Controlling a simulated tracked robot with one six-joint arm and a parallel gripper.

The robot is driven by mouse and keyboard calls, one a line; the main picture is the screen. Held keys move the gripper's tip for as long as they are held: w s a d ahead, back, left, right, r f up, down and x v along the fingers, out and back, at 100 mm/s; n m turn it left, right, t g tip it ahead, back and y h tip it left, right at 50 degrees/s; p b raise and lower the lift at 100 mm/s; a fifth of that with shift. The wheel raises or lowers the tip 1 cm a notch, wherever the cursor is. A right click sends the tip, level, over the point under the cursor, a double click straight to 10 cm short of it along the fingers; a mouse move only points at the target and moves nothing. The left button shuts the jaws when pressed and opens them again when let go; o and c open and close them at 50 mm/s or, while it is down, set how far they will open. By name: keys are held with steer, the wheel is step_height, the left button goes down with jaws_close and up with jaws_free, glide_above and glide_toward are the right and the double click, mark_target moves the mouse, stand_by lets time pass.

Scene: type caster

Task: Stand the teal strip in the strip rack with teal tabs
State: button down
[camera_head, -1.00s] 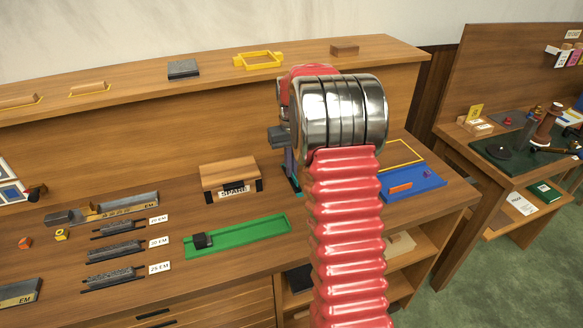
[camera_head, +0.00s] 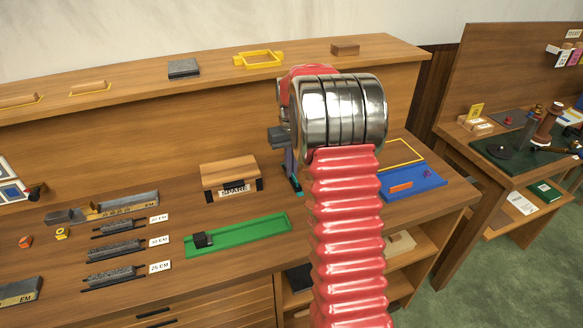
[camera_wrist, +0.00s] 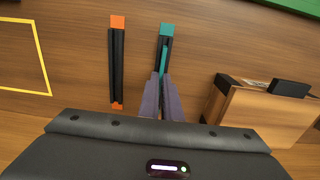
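The strip rack with teal tabs (camera_wrist: 165,30) lies on the bench in the wrist view, with dark rails and a teal tab at its far end. The teal strip (camera_wrist: 163,62) shows as a thin teal edge between the rails, just beyond my fingertips. It looks upright, but its near part and lower edge are hidden. My gripper (camera_wrist: 160,77) has its two purple-grey fingers close together over the near part of this rack and appears shut on the strip. In the head view my arm covers most of the gripper, and a bit of teal shows beneath it.
A similar rack with orange tabs (camera_wrist: 117,65) lies just left. A green tray (camera_head: 240,236) and a blue tray (camera_head: 412,186) lie on the bench. A yellow outline (camera_wrist: 44,70) marks clear wood farther left.

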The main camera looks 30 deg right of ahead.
steer(key=shift+f, duration=0.15)
steer(key=c, duration=1.9)
jaws_free()
steer(key=shift+r, duration=0.2)
steer(key=shift+r, duration=2.3)
